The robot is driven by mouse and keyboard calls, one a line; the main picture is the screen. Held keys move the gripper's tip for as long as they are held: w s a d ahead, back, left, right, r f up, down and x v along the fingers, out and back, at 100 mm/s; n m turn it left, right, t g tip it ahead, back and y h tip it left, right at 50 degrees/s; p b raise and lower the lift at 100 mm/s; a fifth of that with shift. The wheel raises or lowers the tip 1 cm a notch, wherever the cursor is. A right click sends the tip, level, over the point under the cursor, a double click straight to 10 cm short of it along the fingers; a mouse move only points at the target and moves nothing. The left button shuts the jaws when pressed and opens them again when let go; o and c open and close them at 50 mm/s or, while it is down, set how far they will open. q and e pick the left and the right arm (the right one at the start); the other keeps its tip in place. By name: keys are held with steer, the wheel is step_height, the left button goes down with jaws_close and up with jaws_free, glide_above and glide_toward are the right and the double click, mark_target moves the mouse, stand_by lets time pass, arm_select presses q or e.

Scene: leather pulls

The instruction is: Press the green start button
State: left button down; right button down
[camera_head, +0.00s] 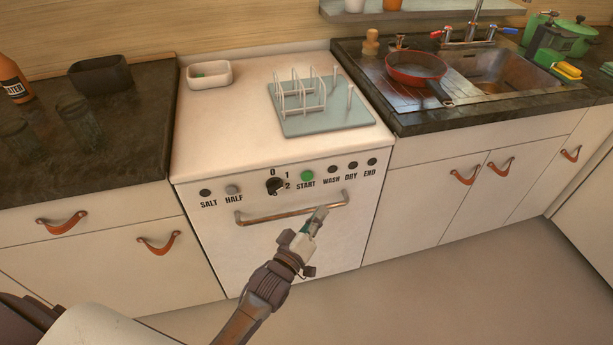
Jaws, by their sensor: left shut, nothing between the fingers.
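The green start button (307,176) is on the upper front panel of the white dishwasher (215,235), above the label START. A dark dial (274,185) with numbers around it sits just left of the button. My left gripper (321,212) is shut and empty. In the picture its fingertips lie below and slightly right of the button, over the right part of the metal door handle (270,217). I cannot tell whether the fingertips touch the handle. The button is fully visible. My right gripper is not in view.
Small dark indicators labelled WASH, DRY and END sit right of the button; SALT and HALF are left of the dial. A dish rack (310,105) and a white dish (209,75) stand on top. A red pan (416,68) is by the sink. The floor in front is clear.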

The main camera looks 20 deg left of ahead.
arm_select(q)
steer(key=shift+w, duration=0.1)
steer(key=b, duration=0.3)
glide_toward(318, 171)
steer(key=w+d, duration=0.2)
steer(key=d, duration=0.1)
steer(key=shift+w+a+r, duration=0.15)
steer(key=shift+w+a, duration=0.35)
steer(key=shift+a, duration=0.1)
steer(key=shift+w, duration=0.1)
stand_by(0.7)
steer(key=shift+w+a, duration=0.2)
steer(key=shift+w, duration=0.05)
steer(key=shift+w+a, duration=0.25)
steer(key=shift+w, duration=0.15)
stand_by(0.7)
stand_by(0.3)
steer(key=shift+s+d+p, duration=0.45)
steer(key=shift+s, duration=0.35)
